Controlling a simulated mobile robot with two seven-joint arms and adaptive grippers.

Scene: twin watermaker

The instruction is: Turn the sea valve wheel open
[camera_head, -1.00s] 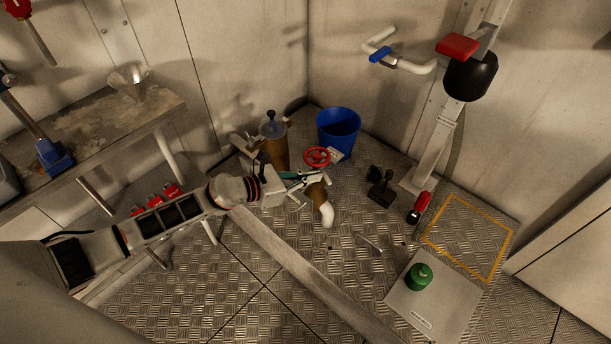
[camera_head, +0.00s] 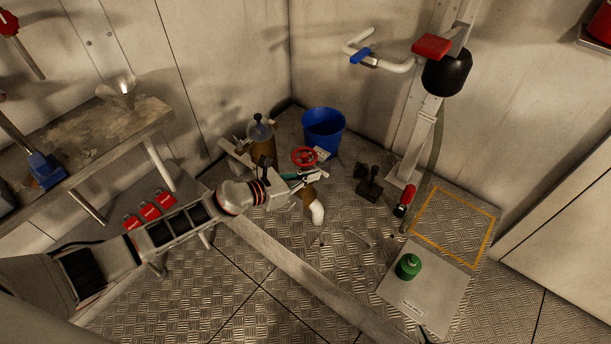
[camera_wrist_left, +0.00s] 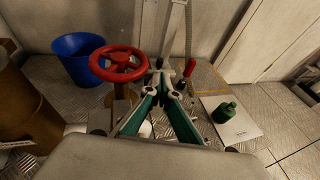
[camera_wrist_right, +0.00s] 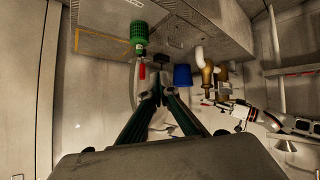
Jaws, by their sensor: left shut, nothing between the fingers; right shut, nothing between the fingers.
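The sea valve wheel is a red spoked handwheel (camera_head: 304,156) on a brownish valve body with a white pipe end, low near the corner. In the left wrist view the wheel (camera_wrist_left: 122,66) stands left of my fingers, its rim apart from the tips in the picture. My left gripper (camera_head: 323,175) is shut and empty, just below and right of the wheel in the head view. Its teal fingers (camera_wrist_left: 163,84) meet in the left wrist view. My right gripper (camera_wrist_right: 160,84) is shut and empty in its own wrist view; I cannot make it out in the head view.
A blue bucket (camera_head: 323,130) stands behind the wheel, and a brown canister (camera_head: 261,142) to its left. A black pedal-like device (camera_head: 369,184), a red-handled tool (camera_head: 405,200) and a green bottle (camera_head: 408,266) on a pale plate (camera_head: 428,295) are to the right. A beam (camera_head: 290,268) crosses the floor.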

